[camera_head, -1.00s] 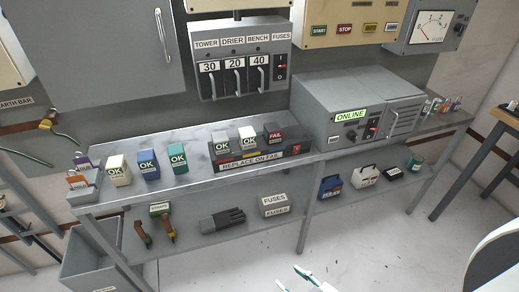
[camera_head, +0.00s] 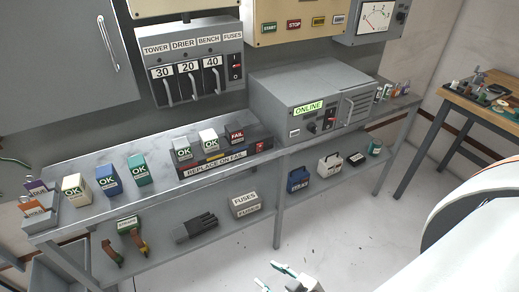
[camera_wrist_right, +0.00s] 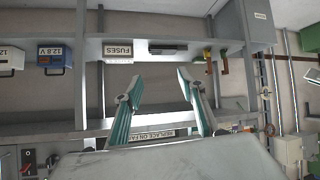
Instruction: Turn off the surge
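The surge unit is probably the dark base labelled REPLACE ON FAIL (camera_head: 214,167) on the bench top; no label saying surge is legible. My right gripper (camera_head: 278,277) is low in front of the bench, apart from the unit. In the right wrist view its fingers (camera_wrist_right: 160,85) are spread and empty, with the base's label (camera_wrist_right: 153,134) upside down between them. My left gripper is not in view.
The ONLINE cabinet (camera_head: 312,95) stands right of the base. Loose OK modules (camera_head: 107,179) stand to its left. Breaker levers (camera_head: 190,80) hang on the wall above. The lower shelf holds a FUSES box (camera_head: 245,204). A wooden table (camera_head: 470,109) is at right. Floor in front is clear.

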